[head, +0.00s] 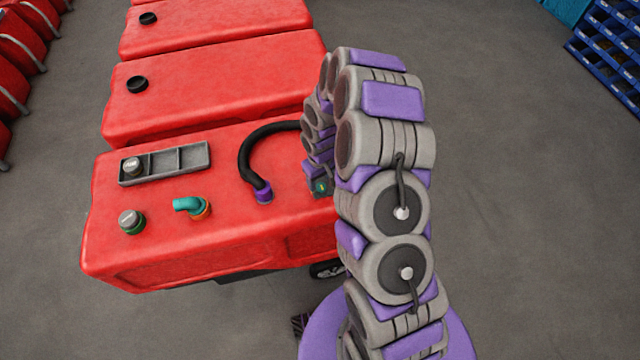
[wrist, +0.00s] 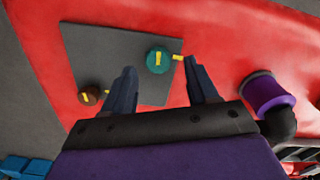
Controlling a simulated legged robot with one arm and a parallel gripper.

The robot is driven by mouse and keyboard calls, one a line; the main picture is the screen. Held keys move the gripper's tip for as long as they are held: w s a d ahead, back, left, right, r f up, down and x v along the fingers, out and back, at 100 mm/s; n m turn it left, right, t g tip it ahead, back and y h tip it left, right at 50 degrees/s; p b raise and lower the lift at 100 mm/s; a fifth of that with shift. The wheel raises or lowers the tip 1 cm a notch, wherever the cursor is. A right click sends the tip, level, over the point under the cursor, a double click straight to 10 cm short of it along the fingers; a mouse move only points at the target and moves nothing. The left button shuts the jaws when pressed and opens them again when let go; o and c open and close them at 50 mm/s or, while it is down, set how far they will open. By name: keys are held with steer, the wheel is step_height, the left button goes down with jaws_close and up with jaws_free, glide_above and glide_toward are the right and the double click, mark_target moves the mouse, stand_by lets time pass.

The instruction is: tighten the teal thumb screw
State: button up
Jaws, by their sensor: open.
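In the wrist view, the teal thumb screw (wrist: 157,61) is a round teal knob on a grey plate (wrist: 95,45) fixed to the red tank. A yellow stripe on its face runs nearly up and down, and a yellow mark (wrist: 178,58) on the plate points sideways at its right. The stripe and mark are not in line. My gripper (wrist: 160,68) is open, with the knob showing between and just beyond its dark fingertips. I cannot tell whether they touch it. In the head view my arm reaches past the tank's right end, and the screw and fingertips are hidden.
A brown knob (wrist: 89,96) with yellow marks sits lower left on the plate. A purple fitting (wrist: 266,94) with a dark elbow is right of my fingers. On the tank top are a black hose (head: 247,160), teal elbow (head: 188,204), capped port (head: 131,221) and grey tray (head: 196,156).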

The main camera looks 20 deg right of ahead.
mark_target(321, 188)
steer(key=shift+d+f, duration=0.2)
steer(key=shift+f, duration=0.95)
steer(key=shift+a, duration=0.1)
steer(key=shift+c, duration=0.3)
steer(key=shift+c, duration=0.8)
steer(key=c, duration=0.8)
steer(key=shift+c, duration=0.2)
